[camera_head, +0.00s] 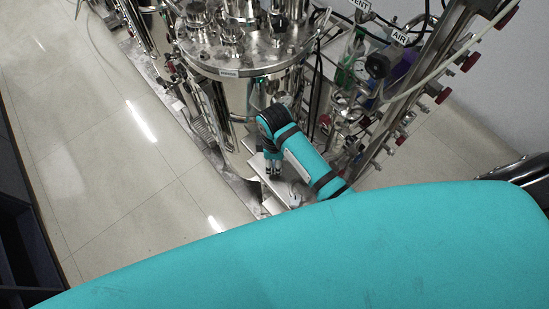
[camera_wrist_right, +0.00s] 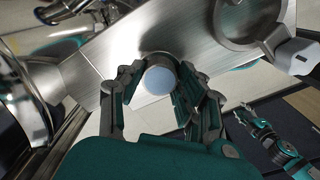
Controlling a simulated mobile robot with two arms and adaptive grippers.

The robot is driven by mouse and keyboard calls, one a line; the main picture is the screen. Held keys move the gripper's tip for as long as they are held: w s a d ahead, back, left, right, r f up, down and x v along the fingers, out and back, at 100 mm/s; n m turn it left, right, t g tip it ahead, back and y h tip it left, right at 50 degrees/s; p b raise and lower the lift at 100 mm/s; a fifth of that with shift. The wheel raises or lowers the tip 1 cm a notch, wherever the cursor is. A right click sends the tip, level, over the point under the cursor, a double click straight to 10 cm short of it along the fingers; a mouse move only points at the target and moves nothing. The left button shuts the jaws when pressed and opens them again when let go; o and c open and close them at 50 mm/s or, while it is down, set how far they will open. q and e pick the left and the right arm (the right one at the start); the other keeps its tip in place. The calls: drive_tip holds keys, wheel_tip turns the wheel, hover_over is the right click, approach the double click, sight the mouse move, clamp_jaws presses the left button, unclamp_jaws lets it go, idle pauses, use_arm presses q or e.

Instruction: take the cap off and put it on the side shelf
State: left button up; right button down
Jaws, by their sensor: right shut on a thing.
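My right gripper (camera_head: 273,170) points down beside the steel vessel, above a flat metal shelf (camera_head: 283,199). In the right wrist view its dark fingers (camera_wrist_right: 163,100) are closed around a small round cap (camera_wrist_right: 157,80) with a pale bluish face and a metallic rim. Brushed metal, seemingly the shelf (camera_wrist_right: 140,35), lies behind the cap; I cannot tell whether they touch. In the head view the cap is too hidden to make out. A teal and dark gripper-like part, seemingly my left gripper (camera_wrist_right: 248,116), shows at the lower right of the wrist view; its fingers are unclear.
The steel vessel (camera_head: 238,95) with several fittings on its lid stands close behind the right gripper. A pipe rack with red knobs (camera_head: 442,95) and hoses stands to the right. The tiled floor (camera_head: 100,150) at left is clear.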

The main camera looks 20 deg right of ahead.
use_arm(q)
drive_tip(key=shift+s+f, duration=0.1)
drive_tip(key=shift+s, duration=0.8)
use_arm(e)
drive_tip(key=shift+f, duration=0.1)
use_arm(q)
drive_tip(key=shift+w, duration=0.25)
use_arm(e)
drive_tip(key=shift+f, duration=0.25)
use_arm(q)
drive_tip(key=shift+w, duration=0.2)
use_arm(e)
drive_tip(key=shift+f, duration=0.25)
drive_tip(key=c, duration=0.8)
unclamp_jaws()
use_arm(q)
drive_tip(key=shift+s, duration=0.15)
use_arm(e)
drive_tip(key=shift+r, duration=3.5)
